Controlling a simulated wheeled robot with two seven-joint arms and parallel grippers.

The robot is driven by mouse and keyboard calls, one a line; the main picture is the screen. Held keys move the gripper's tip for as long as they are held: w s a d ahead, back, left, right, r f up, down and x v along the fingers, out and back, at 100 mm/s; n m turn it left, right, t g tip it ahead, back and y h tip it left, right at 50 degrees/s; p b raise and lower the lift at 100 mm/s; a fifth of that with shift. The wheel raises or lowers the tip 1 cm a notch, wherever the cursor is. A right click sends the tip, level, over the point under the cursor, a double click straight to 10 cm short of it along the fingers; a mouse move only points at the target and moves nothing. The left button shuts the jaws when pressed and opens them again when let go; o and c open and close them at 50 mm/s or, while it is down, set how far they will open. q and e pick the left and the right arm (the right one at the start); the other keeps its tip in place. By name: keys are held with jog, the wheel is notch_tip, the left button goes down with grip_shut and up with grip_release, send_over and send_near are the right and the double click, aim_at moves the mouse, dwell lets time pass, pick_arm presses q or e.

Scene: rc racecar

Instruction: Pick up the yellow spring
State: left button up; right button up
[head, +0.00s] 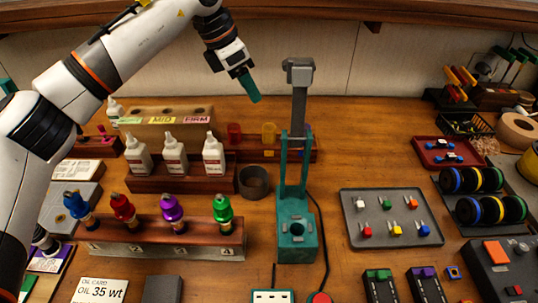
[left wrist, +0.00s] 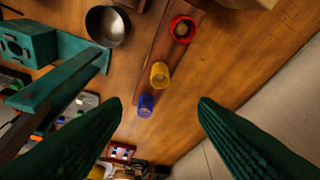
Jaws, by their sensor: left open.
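The yellow spring (head: 268,133) stands upright in a dark red wooden rack (head: 282,154) at the back middle, between a red spring (head: 234,133) and a blue spring, which the teal stand partly hides. My left gripper (head: 254,97) hangs above the rack, up and slightly left of the yellow spring in the head view. In the left wrist view my green fingers (left wrist: 160,104) are wide apart and empty. There the yellow spring (left wrist: 159,75) shows just beyond the tips, with the blue spring (left wrist: 146,105) and red spring (left wrist: 182,29) either side. My right gripper is not in view.
A tall teal stand (head: 297,222) with a grey upright rises right of the yellow spring. White bottles (head: 175,153) stand on the left, and a dark round cup (head: 253,182) sits in front of the rack.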

aim_at(267, 131)
pick_arm(q)
jog(key=x, duration=0.9)
jog(key=shift+s+a+f, duration=0.15)
jog(key=shift+a, duration=0.2)
jog(key=shift+p+x, duration=0.65)
jog(key=shift+x, duration=2.15)
jog(key=shift+a, duration=0.15)
jog(key=c, duration=1)
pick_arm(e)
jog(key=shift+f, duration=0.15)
